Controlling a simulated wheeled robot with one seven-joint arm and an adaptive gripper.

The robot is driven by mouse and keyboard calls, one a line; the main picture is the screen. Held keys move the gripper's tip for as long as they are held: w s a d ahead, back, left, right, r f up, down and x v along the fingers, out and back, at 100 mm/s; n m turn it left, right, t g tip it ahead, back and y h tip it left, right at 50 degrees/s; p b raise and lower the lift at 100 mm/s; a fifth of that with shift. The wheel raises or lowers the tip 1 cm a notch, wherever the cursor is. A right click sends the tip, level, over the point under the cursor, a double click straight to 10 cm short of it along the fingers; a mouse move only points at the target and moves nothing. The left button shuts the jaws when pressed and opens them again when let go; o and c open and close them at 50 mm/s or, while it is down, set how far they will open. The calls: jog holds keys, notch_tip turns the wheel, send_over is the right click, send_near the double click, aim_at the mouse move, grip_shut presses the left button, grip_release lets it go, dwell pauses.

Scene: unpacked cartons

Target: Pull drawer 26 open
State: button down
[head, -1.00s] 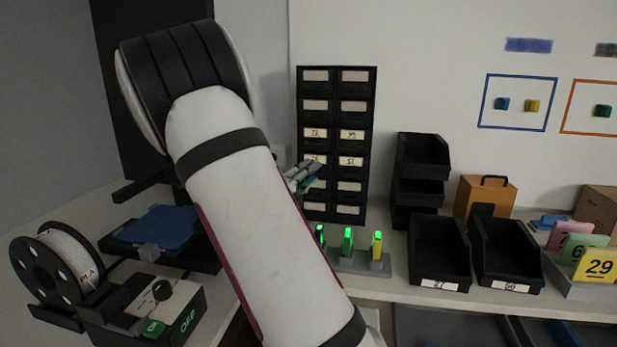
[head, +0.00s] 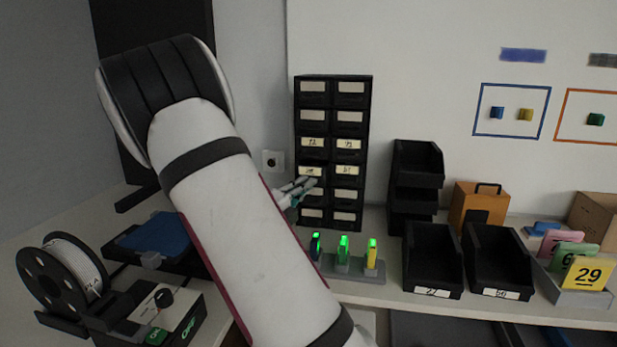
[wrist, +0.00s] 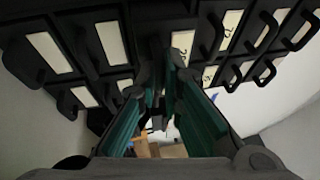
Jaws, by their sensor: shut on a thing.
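A black cabinet of small drawers (head: 332,127) stands against the wall in the head view. Its drawers have pale label plates, several with handwritten numbers too small to read surely. My gripper (head: 307,185) is at the left column, just below the label of the fourth-row left drawer (head: 311,170), which I take to be drawer 26. In the wrist view, my gripper (wrist: 162,82) has its teal-lined fingers close together among the drawer fronts, shut on what seems to be that drawer's handle. The fingers hide the handle. I cannot see the drawer standing out from the cabinet.
A stand with green-lit and yellow pieces (head: 343,264) is on the counter in front of the cabinet. Black bins (head: 433,265) are to the right, beside an orange box (head: 480,205). A filament spool (head: 62,272) and a blue-topped machine (head: 155,238) are at left.

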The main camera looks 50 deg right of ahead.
jog(key=s+a+p, duration=0.3)
jog(key=a+p, duration=0.2)
jog(key=a, duration=0.1)
jog(key=shift+s+a, duration=0.15)
jog(key=shift+s, duration=0.2)
jog(key=shift+f, duration=0.1)
jog(key=c, duration=1.7)
grip_release()
